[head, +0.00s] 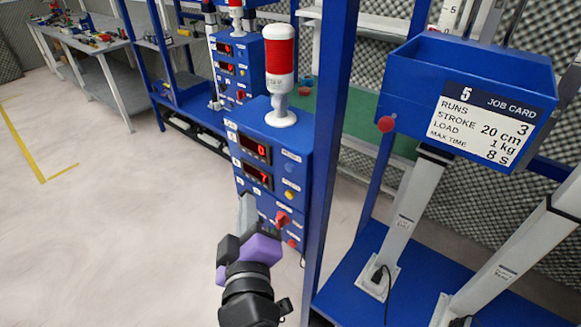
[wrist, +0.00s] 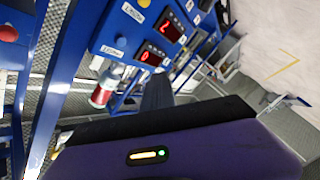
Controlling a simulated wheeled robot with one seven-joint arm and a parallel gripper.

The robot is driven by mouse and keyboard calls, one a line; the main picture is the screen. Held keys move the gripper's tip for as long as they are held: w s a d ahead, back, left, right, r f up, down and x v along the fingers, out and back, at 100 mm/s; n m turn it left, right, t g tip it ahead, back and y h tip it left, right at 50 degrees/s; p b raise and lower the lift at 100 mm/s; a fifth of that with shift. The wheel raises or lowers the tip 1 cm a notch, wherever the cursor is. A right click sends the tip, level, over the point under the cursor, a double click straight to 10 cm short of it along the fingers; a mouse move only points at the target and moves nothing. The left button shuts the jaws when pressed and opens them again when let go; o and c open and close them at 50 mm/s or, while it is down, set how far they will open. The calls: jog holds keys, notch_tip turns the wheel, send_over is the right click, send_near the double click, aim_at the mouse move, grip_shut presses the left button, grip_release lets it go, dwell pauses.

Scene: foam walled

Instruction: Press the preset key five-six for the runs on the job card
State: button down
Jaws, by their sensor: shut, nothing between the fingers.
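The box also shows tilted in the wrist view (wrist: 112,35). The job card (head: 490,125) reads 5, runs 3, stroke 20 cm, load 1 kg, max time 8 s. My gripper (head: 247,212) is shut and empty, in front of the box's lower left part. I cannot tell whether it touches.
A red and white lamp (head: 281,75) stands on the box. A blue post (head: 332,130) rises close on its right. A blue bin (head: 465,70) carries the card above a blue base with grey columns. A second similar box (head: 236,60) stands behind. Floor on the left is clear.

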aim_at(290, 167)
jog(key=w+d+p, duration=0.2)
jog(key=w+d, duration=0.3)
jog(key=w, duration=0.2)
jog(key=shift+d+p, duration=0.15)
jog(key=shift+p, duration=0.15)
jog(key=shift+d, duration=0.1)
dwell(2.1)
jog(key=shift+w+d, duration=0.15)
jog(key=shift+w, duration=0.15)
jog(key=shift+w+d+p, duration=0.3)
jog(key=shift+w+p, duration=0.05)
dwell(0.8)
dwell(0.4)
jog(key=shift+s+a+b, duration=0.3)
jog(key=shift+s+a, duration=0.2)
jog(key=shift+s, duration=0.2)
